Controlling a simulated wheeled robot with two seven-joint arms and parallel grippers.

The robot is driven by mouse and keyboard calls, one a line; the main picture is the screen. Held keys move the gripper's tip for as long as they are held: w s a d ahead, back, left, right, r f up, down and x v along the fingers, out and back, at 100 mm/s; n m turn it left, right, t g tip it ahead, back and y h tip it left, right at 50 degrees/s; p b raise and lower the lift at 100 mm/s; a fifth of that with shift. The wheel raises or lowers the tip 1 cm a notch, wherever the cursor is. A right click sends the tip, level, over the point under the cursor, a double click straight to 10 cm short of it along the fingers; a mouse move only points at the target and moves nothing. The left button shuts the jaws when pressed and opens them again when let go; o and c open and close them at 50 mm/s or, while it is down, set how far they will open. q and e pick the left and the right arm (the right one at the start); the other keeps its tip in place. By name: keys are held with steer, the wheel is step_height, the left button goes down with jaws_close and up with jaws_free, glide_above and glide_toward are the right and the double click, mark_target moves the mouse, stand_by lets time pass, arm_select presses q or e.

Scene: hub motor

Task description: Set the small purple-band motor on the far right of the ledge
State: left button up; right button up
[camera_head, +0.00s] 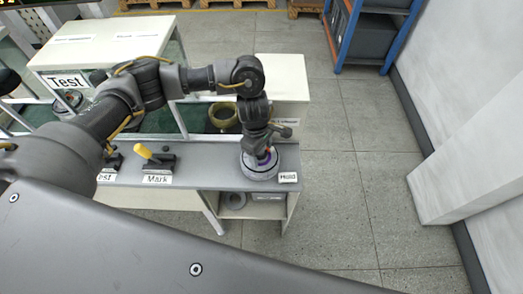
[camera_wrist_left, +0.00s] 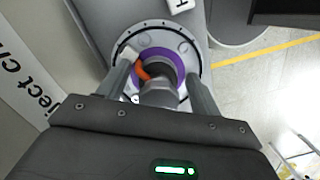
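The purple-band motor (camera_head: 259,168) is a round grey disc that sits flat at the far right end of the grey ledge (camera_head: 206,171). The left wrist view shows its grey rim, purple ring (camera_wrist_left: 178,66), orange cable and central shaft. My left gripper (camera_head: 262,152) points down over the motor. In the left wrist view, its fingers (camera_wrist_left: 158,84) stand on either side of the shaft, with gaps visible, so it looks open. Whether the fingertips touch the motor is hidden. My right gripper is not in view.
A small label (camera_head: 287,177) stands right of the motor at the ledge's end. A yellow-handled tool (camera_head: 154,158) stands on the ledge behind the "Mark" label (camera_head: 157,179). The floor to the right is clear.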

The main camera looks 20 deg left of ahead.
arm_select(q)
steer(key=shift+r, duration=0.15)
steer(key=shift+w+r, duration=0.15)
steer(key=shift+r, duration=0.15)
steer(key=r, duration=0.3)
steer(key=a+r, duration=0.1)
steer(key=r, duration=0.3)
steer(key=r+b, duration=0.1)
steer(key=r, duration=0.3)
steer(key=shift+w+a+r, duration=0.1)
steer(key=shift+a+r, duration=0.05)
steer(key=shift+a, duration=0.05)
steer(key=shift+d, duration=0.1)
